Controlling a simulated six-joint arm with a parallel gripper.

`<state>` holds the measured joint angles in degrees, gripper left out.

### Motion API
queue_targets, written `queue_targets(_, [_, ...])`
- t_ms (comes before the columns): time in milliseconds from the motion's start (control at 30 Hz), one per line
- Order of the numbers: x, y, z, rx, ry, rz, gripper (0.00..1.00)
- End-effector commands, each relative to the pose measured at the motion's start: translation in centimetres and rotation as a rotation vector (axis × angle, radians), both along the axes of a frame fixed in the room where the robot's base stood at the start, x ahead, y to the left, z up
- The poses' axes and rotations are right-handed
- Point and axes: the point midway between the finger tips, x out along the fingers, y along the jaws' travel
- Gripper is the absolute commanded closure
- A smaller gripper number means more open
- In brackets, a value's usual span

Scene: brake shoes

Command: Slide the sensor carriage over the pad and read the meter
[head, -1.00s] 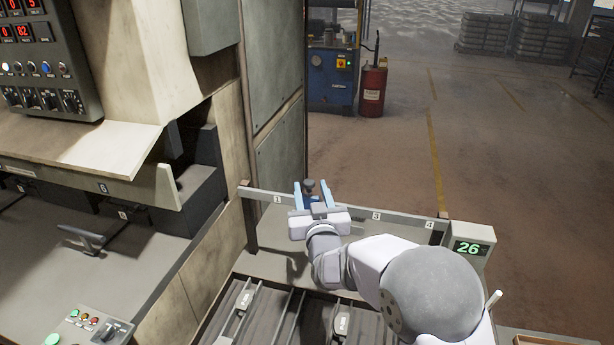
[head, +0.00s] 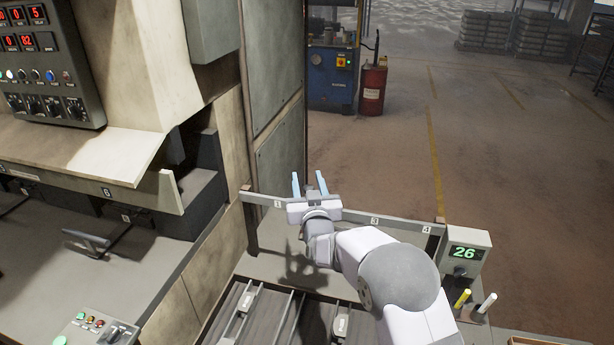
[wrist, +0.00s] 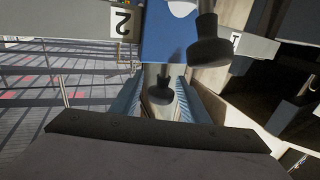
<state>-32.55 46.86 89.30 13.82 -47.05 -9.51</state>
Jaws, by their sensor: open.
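A grey rail (head: 400,224) with number labels runs across the station. My gripper (head: 309,182) is over it between labels 1 and 3, fingers apart and empty. In the head view my gripper body hides the sensor carriage. The wrist view shows a blue block, likely the carriage (wrist: 165,35), on the rail between labels 2 and 1, with a dark knob (wrist: 208,45). A second dark round piece (wrist: 160,92) appears between my finger outlines (wrist: 160,105); whether I touch it cannot be told. The meter (head: 465,252) reads green 26. Grey pads (head: 246,300) (head: 340,325) lie below the rail.
A yellow marker (head: 462,299) and a white one (head: 485,304) stand under the meter. A machine cabinet (head: 275,120) rises behind the rail's left end. A button panel (head: 90,329) is at lower left. Open floor lies beyond the rail.

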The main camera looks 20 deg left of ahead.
Motion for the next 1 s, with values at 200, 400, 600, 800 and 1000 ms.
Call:
queue_targets(200, [0.7,0.2,-0.1,-0.002,0.001,0.0,0.59])
queue_targets(400, [0.7,0.3,-0.1,0.0,0.001,0.0,0.59])
queue_targets(600, [0.7,0.3,-0.1,0.0,0.001,0.0,0.9])
queue_targets(800, [0.7,0.1,-0.1,0.0,0.001,0.0,1.0])
queue_targets(1000, [0.9,-2.9,-0.4,0.001,-0.002,-0.006,1.0])
